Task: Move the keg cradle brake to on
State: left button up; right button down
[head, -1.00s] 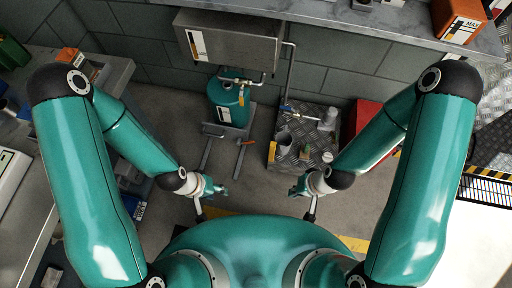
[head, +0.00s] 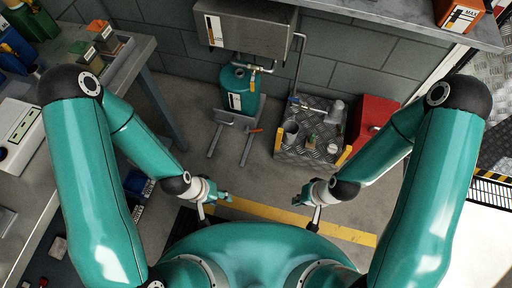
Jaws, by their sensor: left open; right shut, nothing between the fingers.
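A teal keg (head: 238,92) with a white label stands upright in a grey cradle (head: 246,148) on the floor by the back wall. A lever with an orange-red grip (head: 256,130) sticks out at the cradle's front right. I cannot tell which lever is the brake, nor read any marking for on. My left gripper (head: 224,197) is open and empty, low in front of my body and well short of the cradle. My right gripper (head: 299,200) is shut and empty, also low and apart from everything.
A metal-plate platform (head: 290,154) with a cup, a pipe and small items stands right of the cradle. A red box (head: 372,122) is beside it. A grey cabinet (head: 242,32) hangs above the keg. A workbench (head: 136,52) lines the left. Floor before the cradle is clear.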

aim_at(247, 130)
jog(key=k, duration=1.7)
jog(key=u, duration=0.55)
jog(key=i, duration=1)
jog(key=z, duration=0.05)
